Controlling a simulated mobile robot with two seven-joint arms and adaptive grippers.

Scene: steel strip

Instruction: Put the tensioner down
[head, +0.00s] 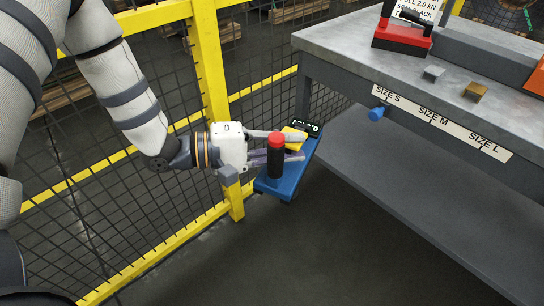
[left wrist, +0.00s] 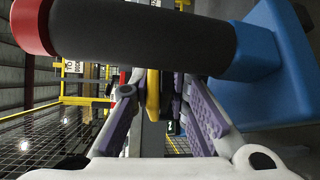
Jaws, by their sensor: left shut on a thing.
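The tensioner is a blue body (head: 270,186) with an upright black handle (head: 276,160) topped by a red cap, plus a yellow part (head: 295,137) and a small dark display. My left gripper (head: 300,145) is shut on it, and the tool hangs in the air beside the fence, left of the bench. In the left wrist view the black handle (left wrist: 140,40) crosses the top of the picture, with the blue body (left wrist: 265,75) at right. The yellow part (left wrist: 153,95) shows between the fingers. The exact contact is partly hidden. My right gripper is not in view.
A grey steel bench (head: 335,50) stands at right with a lower shelf (head: 400,165). On it are a red tool (head: 402,38), a grey block (head: 434,73) and a brown block (head: 475,90). A size label strip (head: 440,122) and blue knob (head: 376,113) are on its front. A yellow-post mesh fence (head: 212,70) stands behind.

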